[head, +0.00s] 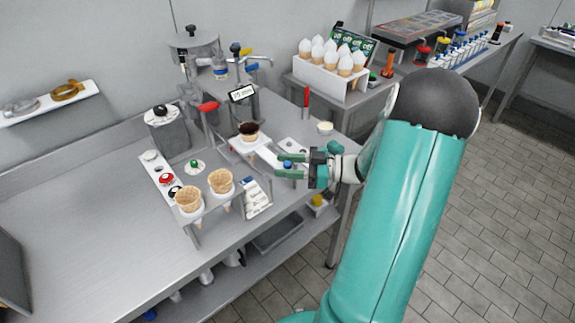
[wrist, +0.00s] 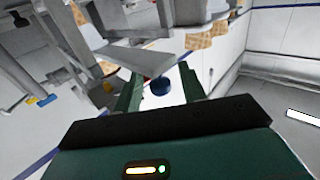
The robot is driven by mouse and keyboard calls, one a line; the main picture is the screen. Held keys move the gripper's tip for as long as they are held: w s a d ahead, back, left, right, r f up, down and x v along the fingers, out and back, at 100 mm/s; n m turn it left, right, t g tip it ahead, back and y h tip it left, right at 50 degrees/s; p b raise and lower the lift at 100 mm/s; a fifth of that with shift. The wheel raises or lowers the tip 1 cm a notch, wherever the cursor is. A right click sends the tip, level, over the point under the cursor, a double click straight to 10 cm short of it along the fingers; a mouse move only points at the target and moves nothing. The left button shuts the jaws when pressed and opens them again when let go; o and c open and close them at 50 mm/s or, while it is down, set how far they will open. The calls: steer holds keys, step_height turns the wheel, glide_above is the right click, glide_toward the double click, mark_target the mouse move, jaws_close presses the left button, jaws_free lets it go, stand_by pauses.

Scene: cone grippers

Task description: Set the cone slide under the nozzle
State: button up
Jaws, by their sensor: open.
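The cone slide (head: 266,154) is a pale strip on the counter, with a dark-rimmed cone (head: 249,137) at its far end and a blue knob (head: 287,163) at its near end. The cone stands below the dispenser (head: 241,108), which carries a small "15 mm" sign. I cannot make out the nozzle tip or whether the cone is right beneath it. My gripper (head: 291,166) is open, its green fingers on either side of the knob. In the wrist view the blue knob (wrist: 161,86) shows between the two fingers; contact cannot be told.
Two waffle cones (head: 220,181) stand in a holder at the front, beside a printed card (head: 256,198). A small cup (head: 325,128) stands behind my gripper. The counter's left part is clear.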

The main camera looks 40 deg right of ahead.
mark_target(269, 156)
jaws_close()
steer(key=w, duration=0.8)
steer(key=shift+w+a, duration=0.1)
steer(key=shift+w, duration=0.05)
jaws_free()
steer(key=v, duration=1.4)
steer(key=shift+a, duration=0.1)
